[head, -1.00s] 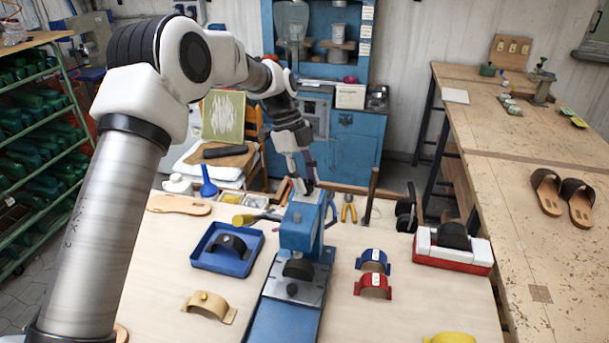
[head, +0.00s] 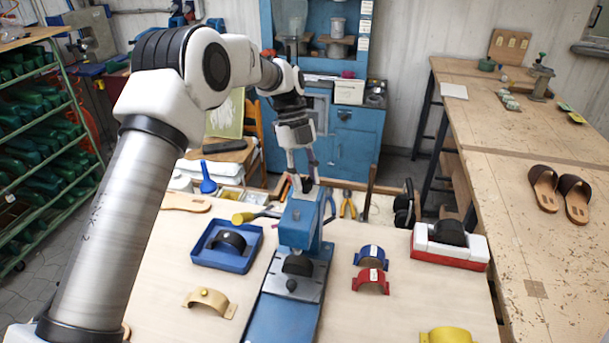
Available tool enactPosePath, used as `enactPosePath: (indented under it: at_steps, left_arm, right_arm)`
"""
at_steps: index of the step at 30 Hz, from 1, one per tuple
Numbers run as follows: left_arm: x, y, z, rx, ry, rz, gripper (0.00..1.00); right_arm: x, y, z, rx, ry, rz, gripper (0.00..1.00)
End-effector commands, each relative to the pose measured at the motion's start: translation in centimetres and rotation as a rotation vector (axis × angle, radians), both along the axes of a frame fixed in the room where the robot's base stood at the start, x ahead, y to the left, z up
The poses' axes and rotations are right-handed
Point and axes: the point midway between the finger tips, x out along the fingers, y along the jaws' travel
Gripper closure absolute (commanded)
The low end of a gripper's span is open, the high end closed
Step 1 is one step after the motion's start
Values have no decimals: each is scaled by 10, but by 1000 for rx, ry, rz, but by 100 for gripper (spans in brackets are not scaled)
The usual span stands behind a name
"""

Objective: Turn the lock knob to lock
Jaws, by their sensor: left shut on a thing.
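A blue press (head: 299,222) stands on the workbench, with a metal plate at its front. My left gripper (head: 303,180) is at the top of the press, pointing down, with its fingers shut on a small dark part there. I take this part to be the lock knob (head: 307,186); the fingers partly hide it, and its turned angle cannot be read. My right gripper is out of view.
A blue tray (head: 205,258) with a dark strap is left of the press, and a tan strap piece (head: 209,303) lies nearer. Tools lie behind the press.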

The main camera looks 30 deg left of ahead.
Motion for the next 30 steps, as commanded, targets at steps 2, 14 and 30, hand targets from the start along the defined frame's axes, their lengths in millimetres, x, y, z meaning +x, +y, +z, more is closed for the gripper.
enactPosePath:
  at_steps: [2,14,30]
  left_arm:
    - [-2,-1,-3,0,7,-1,53]
    - [1,1,4,0,0,0,43]
    - [24,37,104,0,1,0,43]
  right_arm:
    - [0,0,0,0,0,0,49]
    - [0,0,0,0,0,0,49]
    - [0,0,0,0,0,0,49]
